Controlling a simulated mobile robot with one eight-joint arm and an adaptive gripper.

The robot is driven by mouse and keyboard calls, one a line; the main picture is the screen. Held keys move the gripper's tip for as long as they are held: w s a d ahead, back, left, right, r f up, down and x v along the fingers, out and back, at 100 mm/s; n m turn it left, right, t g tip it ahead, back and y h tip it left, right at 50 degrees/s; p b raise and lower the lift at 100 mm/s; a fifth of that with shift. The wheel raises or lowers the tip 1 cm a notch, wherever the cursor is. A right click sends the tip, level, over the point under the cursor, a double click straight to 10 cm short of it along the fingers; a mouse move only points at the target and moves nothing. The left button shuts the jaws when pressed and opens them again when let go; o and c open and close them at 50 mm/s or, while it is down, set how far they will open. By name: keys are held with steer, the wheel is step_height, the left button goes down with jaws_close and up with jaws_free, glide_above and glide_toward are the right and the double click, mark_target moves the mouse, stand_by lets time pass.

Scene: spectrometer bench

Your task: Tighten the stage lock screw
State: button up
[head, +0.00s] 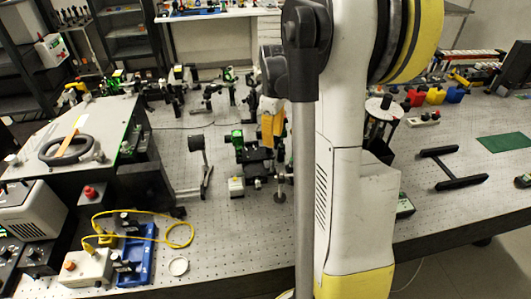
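A black stage assembly (256,161) with green parts stands on the perforated optical bench, left of my arm's large white link. I cannot make out its lock screw at this size. The far part of my arm reaches down behind the dark grey link, and a yellow-orange end section (272,124) shows just above the stage. My gripper is around there, but its fingers blend with the dark parts of the stage. I cannot tell whether it touches the stage or whether it is open.
A grey box (115,108) with a black ring stands at the left. A blue tray (148,256) and a yellow cable (187,222) lie at front left. A black H-shaped frame (451,168) and a green mat (504,142) lie at the right.

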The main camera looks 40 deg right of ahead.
mark_target(272, 156)
step_height(272, 156, down, 9)
steer(key=shift+r+b, duration=0.2)
steer(key=shift+b, duration=0.75)
jaws_close()
